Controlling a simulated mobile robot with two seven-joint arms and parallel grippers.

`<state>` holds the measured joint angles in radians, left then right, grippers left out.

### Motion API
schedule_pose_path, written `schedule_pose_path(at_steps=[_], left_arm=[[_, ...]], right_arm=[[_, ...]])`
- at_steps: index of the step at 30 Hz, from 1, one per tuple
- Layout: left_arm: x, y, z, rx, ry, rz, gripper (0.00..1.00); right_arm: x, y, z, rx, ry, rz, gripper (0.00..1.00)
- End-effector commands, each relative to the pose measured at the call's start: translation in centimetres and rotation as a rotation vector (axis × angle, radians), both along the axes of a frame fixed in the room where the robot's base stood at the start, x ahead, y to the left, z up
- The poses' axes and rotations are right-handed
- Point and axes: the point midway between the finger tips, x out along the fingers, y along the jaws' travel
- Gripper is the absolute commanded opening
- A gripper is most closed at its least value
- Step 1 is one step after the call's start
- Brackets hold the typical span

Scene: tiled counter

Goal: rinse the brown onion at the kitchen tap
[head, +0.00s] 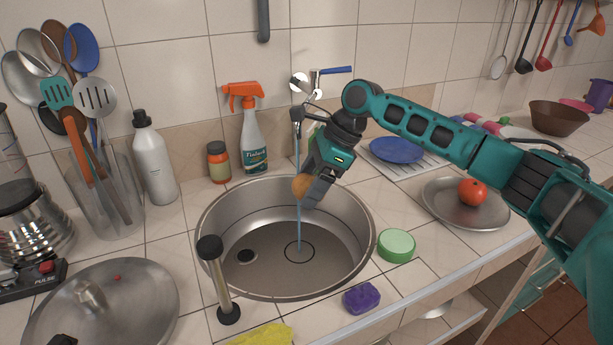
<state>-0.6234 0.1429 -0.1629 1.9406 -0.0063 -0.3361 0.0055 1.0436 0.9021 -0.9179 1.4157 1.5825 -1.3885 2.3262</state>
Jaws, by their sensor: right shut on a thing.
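The brown onion (302,186) is in the jaws of my right gripper (312,190), above the round steel sink (208,215). My right arm comes in from the right and the gripper points down. The gripper hides part of the onion. The kitchen tap (300,112) is on the wall behind the sink, with a blue lever (336,70). A thin stream of water (299,225) runs down into the basin. It passes at the onion; whether it wets the onion's surface is hard to tell. My left gripper is not in view.
A tomato (472,192) sits on a metal plate (440,198). A black-topped post (217,280) stands at the front left.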

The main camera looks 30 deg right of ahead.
Motion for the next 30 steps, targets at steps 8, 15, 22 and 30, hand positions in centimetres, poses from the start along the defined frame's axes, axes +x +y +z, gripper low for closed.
schedule_pose_path(at_steps=[8,15,22,30], left_arm=[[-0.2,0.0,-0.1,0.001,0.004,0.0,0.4],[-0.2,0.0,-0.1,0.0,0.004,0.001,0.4],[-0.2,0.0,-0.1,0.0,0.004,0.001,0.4],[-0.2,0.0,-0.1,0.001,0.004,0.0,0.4]], right_arm=[[-2.2,0.7,0.0,-0.001,-0.001,0.0,0.43],[-3.9,1.2,0.0,-0.001,-0.001,0.0,0.43],[-4.3,1.4,0.1,0.0,-0.002,-0.001,0.43],[-4.3,1.4,0.1,0.0,-0.002,-0.001,0.43]])
